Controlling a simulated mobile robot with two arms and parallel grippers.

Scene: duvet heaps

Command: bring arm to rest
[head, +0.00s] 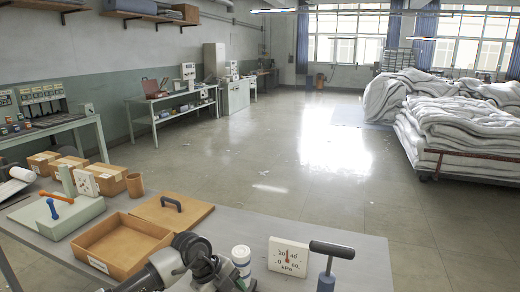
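A grey and black arm of mine comes in from the lower left over the near table (345,240). I take it for my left arm. Its dark end, my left gripper (208,268), is beside the open brown tray (85,243) and left of a white jar (241,260). The fingers do not show clearly, so I cannot tell whether they are open or shut. No held thing can be made out. My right gripper is not in view.
A brown lid with a black handle (172,208), a green case (60,222), small cartons (105,178), a kPa gauge (287,257) and a T-handled tool (330,262) crowd the table. Duvet heaps (460,125) lie on a cart at right. The middle floor is clear.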

